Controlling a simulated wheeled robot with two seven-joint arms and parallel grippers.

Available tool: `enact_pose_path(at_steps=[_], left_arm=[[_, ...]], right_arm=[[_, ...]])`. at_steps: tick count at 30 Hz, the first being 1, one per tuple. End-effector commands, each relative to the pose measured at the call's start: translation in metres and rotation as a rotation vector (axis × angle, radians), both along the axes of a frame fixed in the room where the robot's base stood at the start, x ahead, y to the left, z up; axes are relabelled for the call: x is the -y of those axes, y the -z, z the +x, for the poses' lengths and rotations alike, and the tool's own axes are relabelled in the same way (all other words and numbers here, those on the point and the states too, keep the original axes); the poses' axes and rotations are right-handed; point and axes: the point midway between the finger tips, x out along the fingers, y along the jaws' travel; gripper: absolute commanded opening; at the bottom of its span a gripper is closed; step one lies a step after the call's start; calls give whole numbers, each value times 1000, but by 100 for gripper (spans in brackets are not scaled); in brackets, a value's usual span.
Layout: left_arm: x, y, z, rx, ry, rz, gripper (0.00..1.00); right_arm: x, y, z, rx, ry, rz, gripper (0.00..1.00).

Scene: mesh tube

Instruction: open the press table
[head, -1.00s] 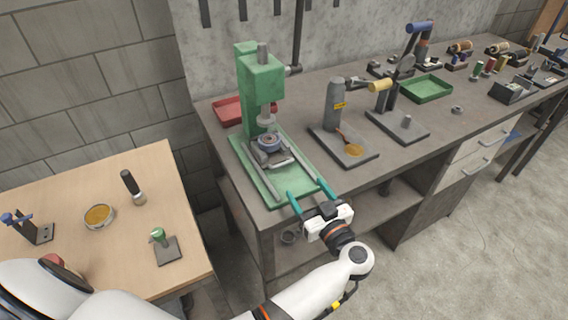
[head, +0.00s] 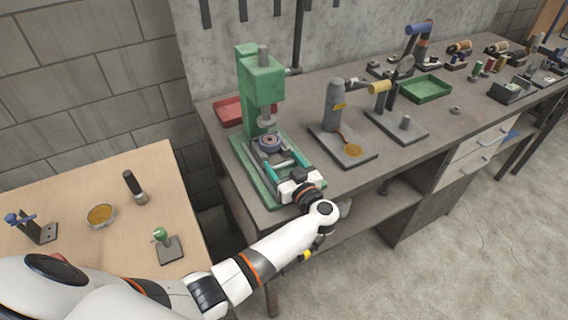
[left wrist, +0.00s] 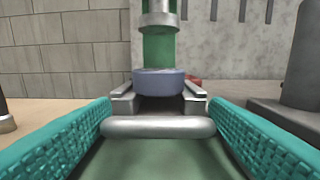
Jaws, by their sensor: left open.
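The green press (head: 262,85) stands at the near left end of the workbench. Its press table (left wrist: 193,106) is a grey sliding part under the ram, with a round blue-grey piece (head: 268,142) on it. A horizontal grey handle bar (left wrist: 158,127) runs across the table's front. My left gripper (head: 281,168) is over the green base plate, in front of the table. Its teal fingers are open, one on each side of the bar's ends in the left wrist view (left wrist: 160,122). I cannot tell whether they touch it. My right gripper is not in view.
A grey cylinder (head: 333,103) on a dark plate and a lever tool (head: 390,100) stand right of the press. A red tray (head: 229,110) lies behind its left side. A lower wooden table (head: 120,235) with small tools is at the left.

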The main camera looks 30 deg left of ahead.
Motion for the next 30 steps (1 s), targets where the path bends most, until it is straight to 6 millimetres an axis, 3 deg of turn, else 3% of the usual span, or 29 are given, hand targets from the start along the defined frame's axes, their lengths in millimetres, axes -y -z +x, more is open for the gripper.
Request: enact_pose_path(at_steps=[5, 14, 19, 24, 30], left_arm=[[0, 0, 0, 0, 0, 0, 70], [0, 0, 0, 0, 2, 0, 24], [11, -2, -7, -2, 3, -3, 23], [44, -3, -32, -9, 5, -7, 23], [72, 0, -53, -5, 4, -4, 23]], right_arm=[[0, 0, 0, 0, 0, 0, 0], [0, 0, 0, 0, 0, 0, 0], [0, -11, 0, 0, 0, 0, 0], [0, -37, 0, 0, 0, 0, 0], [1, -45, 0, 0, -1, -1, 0]])
